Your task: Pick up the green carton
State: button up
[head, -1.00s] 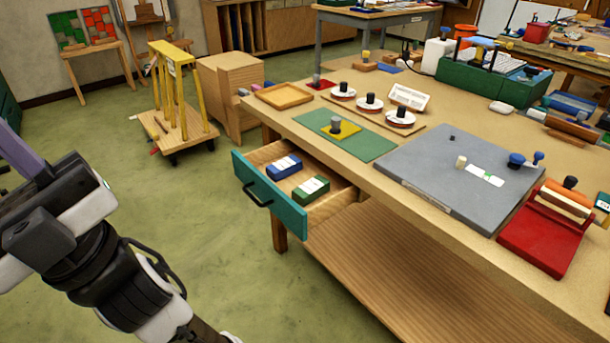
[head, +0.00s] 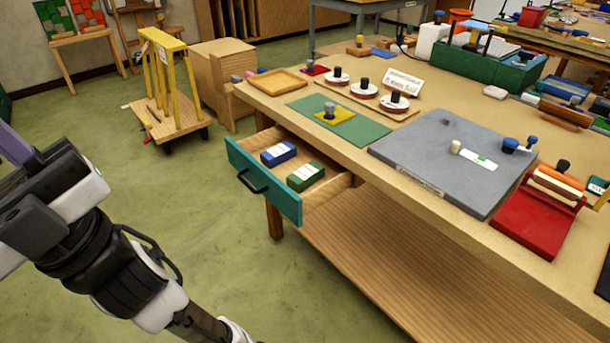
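The green carton (head: 306,176) has a white label on top and lies in the open drawer (head: 328,190) of the workbench, near its front right. A blue carton (head: 279,153) with a white label lies beside it, to the left and farther back, with a gap between them. The drawer has a teal front (head: 262,183) with a black handle. My arm shows at the lower left, well apart from the drawer. My gripper's fingers are not visible in the head view.
The workbench top (head: 350,155) overhangs the back of the drawer. On it are a green mat (head: 365,130), a grey slab (head: 450,165) and a red tool (head: 535,222). A yellow-posted cart (head: 170,125) stands left of the bench. The green floor before the drawer is clear.

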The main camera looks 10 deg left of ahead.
aim_at(301, 179)
jog(key=j+z, duration=0.2)
jog(key=z, duration=0.2)
jog(key=i+j+z, duration=0.1)
jog(key=j+z, duration=0.15)
jog(key=z, duration=0.15)
jog(key=j+z, duration=0.2)
jog(key=z, duration=0.2)
jog(key=k+j+z, duration=0.1)
jog(key=j+z, duration=0.15)
jog(key=j, duration=0.25)
jog(key=k+j+z, duration=0.2)
jog(key=j, duration=0.25)
jog(key=k+j, duration=0.1)
jog(key=j, duration=0.35)
jog(key=k+j, duration=0.1)
jog(key=j, duration=0.35)
jog(key=j+z, duration=0.1)
jog(key=j, duration=0.4)
jog(key=k+j, duration=0.2)
jog(key=j, duration=0.25)
jog(key=i, duration=0.45)
